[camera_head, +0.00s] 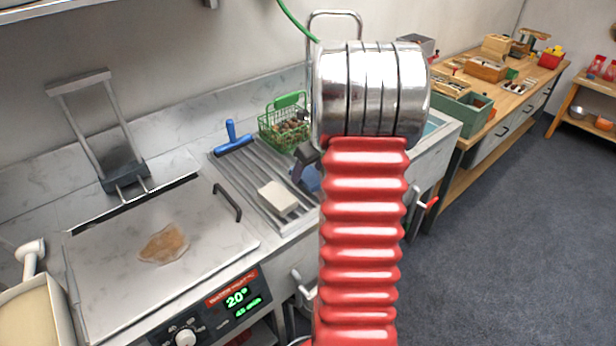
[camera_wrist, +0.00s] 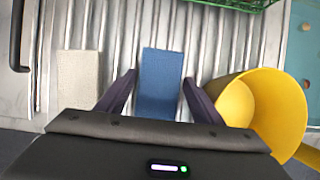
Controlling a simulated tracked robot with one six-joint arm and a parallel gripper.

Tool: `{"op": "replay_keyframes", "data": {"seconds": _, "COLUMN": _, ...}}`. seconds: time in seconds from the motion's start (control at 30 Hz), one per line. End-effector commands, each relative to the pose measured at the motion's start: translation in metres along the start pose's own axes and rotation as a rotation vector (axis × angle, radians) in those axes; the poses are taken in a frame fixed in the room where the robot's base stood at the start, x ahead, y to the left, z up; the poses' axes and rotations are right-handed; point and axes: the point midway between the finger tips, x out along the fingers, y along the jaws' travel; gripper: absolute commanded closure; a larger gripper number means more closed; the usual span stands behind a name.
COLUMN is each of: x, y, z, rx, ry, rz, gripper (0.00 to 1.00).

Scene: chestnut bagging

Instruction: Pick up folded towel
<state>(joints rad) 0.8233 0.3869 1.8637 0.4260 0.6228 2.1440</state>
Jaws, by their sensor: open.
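A flat blue folded towel (camera_wrist: 162,68) lies on the ribbed metal drainboard, in the middle of the wrist view. My gripper (camera_wrist: 160,79) is open above it, one dark finger on each side of the towel; I cannot tell whether they touch it. In the head view a bit of the blue towel (camera_head: 312,179) shows beside my arm, under the dark gripper (camera_head: 304,160); the arm hides the rest.
A cream block (camera_head: 278,198) lies left of the towel. A yellow jug (camera_wrist: 265,105) stands close on its right. A green wire basket (camera_head: 284,127) with chestnuts and a blue-handled squeegee (camera_head: 234,142) are behind. A griddle plate (camera_head: 105,285) is at left.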

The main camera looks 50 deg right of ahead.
Motion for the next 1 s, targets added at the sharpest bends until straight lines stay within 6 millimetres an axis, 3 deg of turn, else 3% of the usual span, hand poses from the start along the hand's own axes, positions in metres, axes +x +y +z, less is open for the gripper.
{"op": "replay_keyframes", "data": {"seconds": 0.53, "x": 0.0005, "y": 0.0005, "z": 0.0002, "rx": -0.001, "ry": 0.000, "rz": 0.000, "gripper": 0.40}}
{"op": "replay_keyframes", "data": {"seconds": 1.0, "x": 0.0004, "y": 0.0007, "z": 0.0004, "rx": -0.002, "ry": 0.000, "rz": 0.000, "gripper": 0.71}}
